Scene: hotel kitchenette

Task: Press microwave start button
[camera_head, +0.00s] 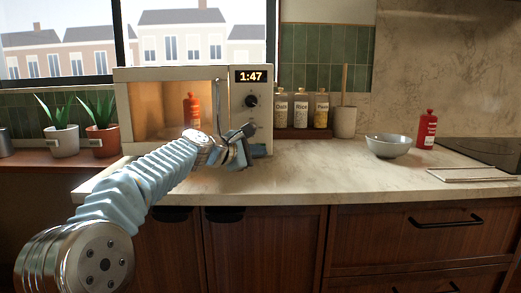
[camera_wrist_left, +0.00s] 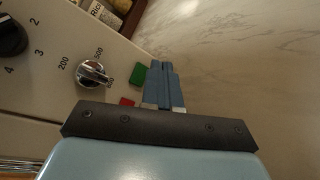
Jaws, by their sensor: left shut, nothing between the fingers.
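The cream microwave (camera_head: 262,142) stands on the counter, its display (camera_head: 249,76) reading 1:47. Its panel has a dark upper knob (camera_head: 251,101), also in the left wrist view (camera_wrist_left: 10,38), and a silver knob (camera_wrist_left: 92,73) below. In the left wrist view a green button (camera_wrist_left: 139,75) and a partly covered red button (camera_wrist_left: 127,102) sit near the panel's edge. My left gripper (camera_head: 247,132) is shut and empty in front of the lower panel. Its blue fingers (camera_wrist_left: 163,64) appear just right of the green button; contact cannot be told. My right gripper is out of view.
A red bottle (camera_head: 192,108) shows in the microwave's lit window. Labelled jars (camera_head: 301,110) and a utensil crock (camera_head: 345,121) stand right of it. A grey bowl (camera_head: 388,146) and red bottle (camera_head: 427,130) are farther right. The front middle counter is clear.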

